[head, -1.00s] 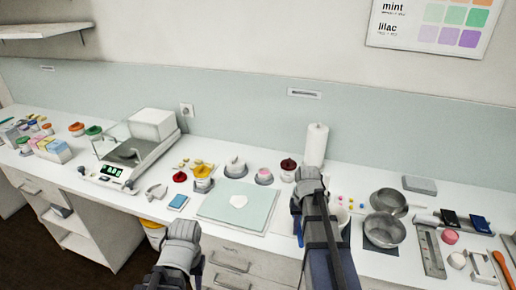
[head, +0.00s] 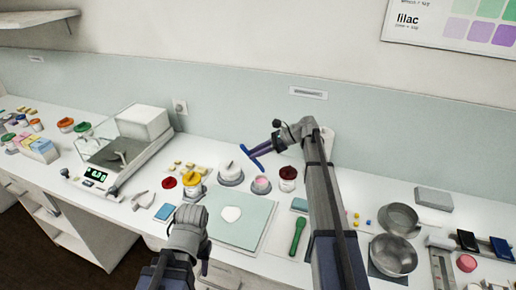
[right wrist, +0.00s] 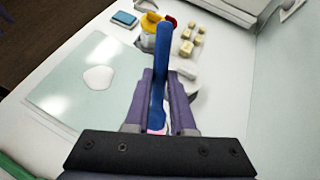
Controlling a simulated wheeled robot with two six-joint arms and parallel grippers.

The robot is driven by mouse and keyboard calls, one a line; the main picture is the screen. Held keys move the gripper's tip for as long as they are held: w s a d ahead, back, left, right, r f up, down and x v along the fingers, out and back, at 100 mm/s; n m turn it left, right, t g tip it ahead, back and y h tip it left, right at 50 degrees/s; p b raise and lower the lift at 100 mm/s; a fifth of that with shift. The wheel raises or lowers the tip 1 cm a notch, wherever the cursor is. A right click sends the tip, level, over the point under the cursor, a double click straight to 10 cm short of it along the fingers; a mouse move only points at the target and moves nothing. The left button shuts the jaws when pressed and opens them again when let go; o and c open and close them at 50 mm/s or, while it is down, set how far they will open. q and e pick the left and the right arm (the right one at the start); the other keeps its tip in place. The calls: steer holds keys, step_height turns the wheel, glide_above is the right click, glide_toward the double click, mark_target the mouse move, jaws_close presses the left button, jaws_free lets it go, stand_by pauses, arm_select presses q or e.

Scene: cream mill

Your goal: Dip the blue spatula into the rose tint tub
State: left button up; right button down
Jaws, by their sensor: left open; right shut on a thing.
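My right gripper (head: 266,149) is shut on the blue spatula (head: 252,157) and holds it in the air above the row of tubs. In the right wrist view the spatula (right wrist: 160,75) runs out from between the fingers (right wrist: 158,118). The rose tint tub (head: 261,186) has pink contents and stands open on the counter below the spatula, apart from it in the head view. A bit of pink (right wrist: 156,131) shows between the fingers in the wrist view, mostly hidden. My left gripper (head: 190,217) is open and empty in front of the pale mat.
Beside the rose tub stand a white tub (head: 230,174) and a dark red tub (head: 287,178); a yellow tub (head: 192,184) is further left. A mat (head: 245,226) with a white blob lies in front. A green spatula (head: 298,236) and steel bowls (head: 393,255) are to the right.

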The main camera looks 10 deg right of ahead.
mark_target(260, 166)
steer(key=shift+w+r, duration=0.15)
steer(key=shift+w, duration=0.05)
step_height(260, 166, down, 8)
steer(key=b, duration=0.8)
steer(key=shift+f, duration=0.25)
steer(key=shift+r, duration=0.15)
stand_by(0.3)
step_height(260, 166, up, 7)
steer(key=p, duration=0.6)
steer(key=shift+p, duration=0.3)
